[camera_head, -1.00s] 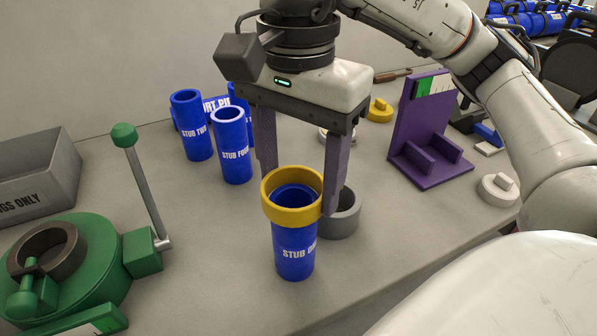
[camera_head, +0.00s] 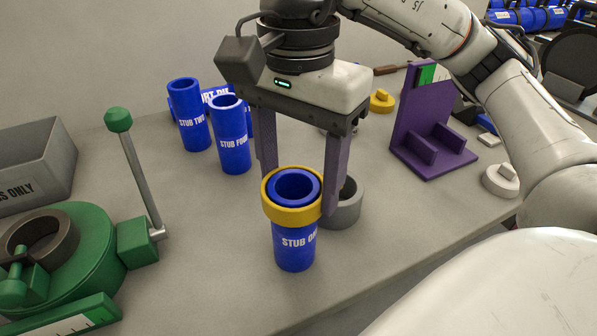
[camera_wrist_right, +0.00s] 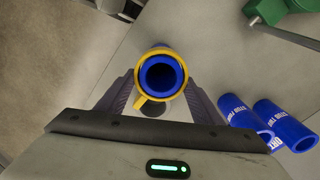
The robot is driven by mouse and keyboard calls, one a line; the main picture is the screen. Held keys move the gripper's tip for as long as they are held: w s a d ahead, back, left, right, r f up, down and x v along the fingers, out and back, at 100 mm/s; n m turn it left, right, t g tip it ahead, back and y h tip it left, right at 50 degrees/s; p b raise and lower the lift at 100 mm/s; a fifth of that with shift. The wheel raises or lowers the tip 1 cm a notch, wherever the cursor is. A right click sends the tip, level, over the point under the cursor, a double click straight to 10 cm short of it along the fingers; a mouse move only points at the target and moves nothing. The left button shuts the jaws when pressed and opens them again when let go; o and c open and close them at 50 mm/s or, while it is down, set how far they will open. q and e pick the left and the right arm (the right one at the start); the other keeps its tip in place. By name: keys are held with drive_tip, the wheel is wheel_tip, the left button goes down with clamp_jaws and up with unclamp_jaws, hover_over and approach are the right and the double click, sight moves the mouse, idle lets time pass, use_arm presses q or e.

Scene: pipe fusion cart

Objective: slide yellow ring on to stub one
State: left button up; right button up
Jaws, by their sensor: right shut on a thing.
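Stub one, a blue pipe (camera_head: 294,248) with white lettering, stands upright on the bench in the head view. The yellow ring (camera_head: 291,216) is around its upper end, with the blue rim showing inside and slightly above it. My right gripper (camera_head: 297,193) is shut on the yellow ring, one finger on each side, pointing down. In the right wrist view the yellow ring (camera_wrist_right: 181,62) encircles the blue rim of stub one (camera_wrist_right: 160,77). My left gripper is not in view.
A grey ring (camera_head: 344,206) stands close behind stub one. Stub two (camera_head: 190,118) and stub four (camera_head: 234,137) stand at the back left. A green clamp device (camera_head: 80,260) with a lever is at left, a purple stand (camera_head: 428,130) at right. Bench front is clear.

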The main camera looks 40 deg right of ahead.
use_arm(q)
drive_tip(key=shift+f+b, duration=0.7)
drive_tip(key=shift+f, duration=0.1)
use_arm(e)
drive_tip(key=shift+f, duration=0.9)
drive_tip(key=o, duration=1.1)
drive_tip(key=shift+r, duration=0.35)
wheel_tip(320, 180, up, 8)
drive_tip(key=p, duration=0.3)
drive_tip(key=shift+r, duration=0.75)
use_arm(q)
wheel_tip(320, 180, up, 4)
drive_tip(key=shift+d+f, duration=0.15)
